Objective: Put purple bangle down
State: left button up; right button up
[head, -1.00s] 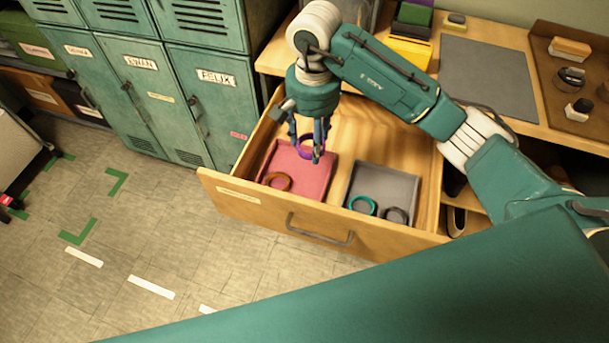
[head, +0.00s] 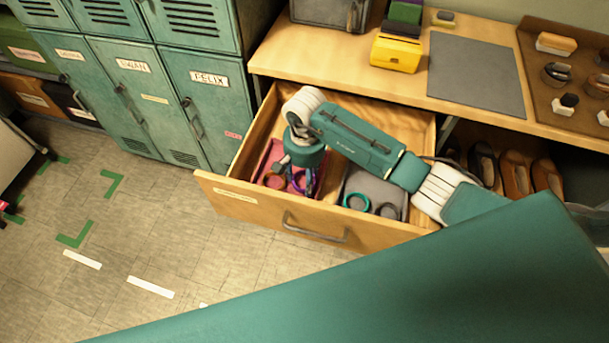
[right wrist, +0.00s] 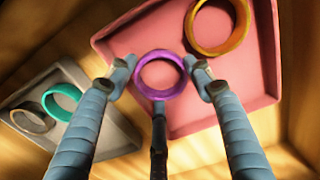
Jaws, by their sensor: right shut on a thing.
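The purple bangle (head: 297,181) is between the fingers of my right gripper (head: 303,187), low inside the open drawer (head: 262,208). In the right wrist view the purple bangle (right wrist: 160,95) lies flat-on over the pink tray (right wrist: 130,36), near its edge. The gripper (right wrist: 163,76) is shut on it, with fingers on both sides and one below. I cannot tell whether the bangle touches the tray. An orange bangle (right wrist: 236,42) lies in the same tray, beside the purple one and apart from it. My left gripper is not in view.
A grey tray (head: 376,182) in the drawer holds a teal bangle (head: 347,201) and a dark grey bangle (head: 388,204). The desktop (head: 330,52) behind carries a grey mat (head: 475,75) and a yellow box (head: 395,54). Green lockers (head: 200,90) stand to the left.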

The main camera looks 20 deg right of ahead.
jog(key=shift+f+b, duration=0.25)
jog(key=shift+b, duration=0.05)
jog(key=o, duration=0.8)
jog(key=shift+r, duration=0.1)
jog(key=shift+r+p, duration=0.25)
jog(key=shift+p, duration=0.1)
jog(key=shift+w+r, duration=0.1)
jog(key=shift+r, duration=0.25)
notch_tip(320, 180, up, 11)
jog(key=shift+r+b, duration=0.1)
jog(key=shift+b, duration=0.6)
